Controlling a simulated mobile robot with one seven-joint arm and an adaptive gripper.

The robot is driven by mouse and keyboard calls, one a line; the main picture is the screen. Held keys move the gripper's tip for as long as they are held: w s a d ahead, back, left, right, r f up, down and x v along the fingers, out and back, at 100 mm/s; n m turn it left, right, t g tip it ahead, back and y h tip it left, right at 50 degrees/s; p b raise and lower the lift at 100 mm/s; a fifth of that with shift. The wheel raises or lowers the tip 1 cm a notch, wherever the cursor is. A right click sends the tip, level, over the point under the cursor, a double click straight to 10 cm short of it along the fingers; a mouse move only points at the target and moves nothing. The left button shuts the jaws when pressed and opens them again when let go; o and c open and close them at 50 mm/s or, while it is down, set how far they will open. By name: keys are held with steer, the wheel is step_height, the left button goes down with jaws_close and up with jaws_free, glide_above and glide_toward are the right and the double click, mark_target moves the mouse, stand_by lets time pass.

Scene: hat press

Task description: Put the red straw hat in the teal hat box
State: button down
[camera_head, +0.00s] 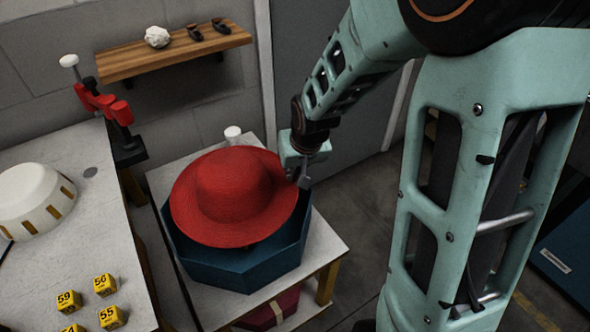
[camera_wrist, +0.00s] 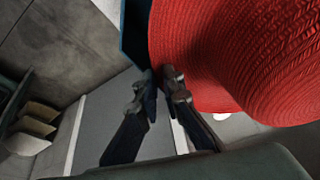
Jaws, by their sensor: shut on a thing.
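The red straw hat (camera_head: 228,190) is crown up and slightly tilted over the teal hat box (camera_head: 238,273), an open, many-sided dark teal box on a small white table. Its brim covers most of the opening and overhangs the far left rim. My gripper (camera_head: 302,178) is at the right edge of the brim, shut on it. In the wrist view the fingertips (camera_wrist: 161,78) meet at the brim of the hat (camera_wrist: 225,50), with a strip of the box wall (camera_wrist: 135,32) beside them. The box's inside is hidden, and I cannot tell whether the hat touches the rim.
The small table (camera_head: 328,244) has bare room right of the box. A larger table (camera_head: 90,150) at left holds a white hat form (camera_head: 35,200) and several yellow numbered cubes (camera_head: 69,301). A wooden shelf (camera_head: 175,54) hangs behind. A dark red box (camera_head: 268,312) sits below.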

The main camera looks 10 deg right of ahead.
steer(key=shift+f+b, duration=5)
steer(key=shift+f, duration=1.2)
steer(key=shift+f+b, duration=0.35)
steer(key=c, duration=2)
jaws_free()
steer(key=shift+r, duration=0.1)
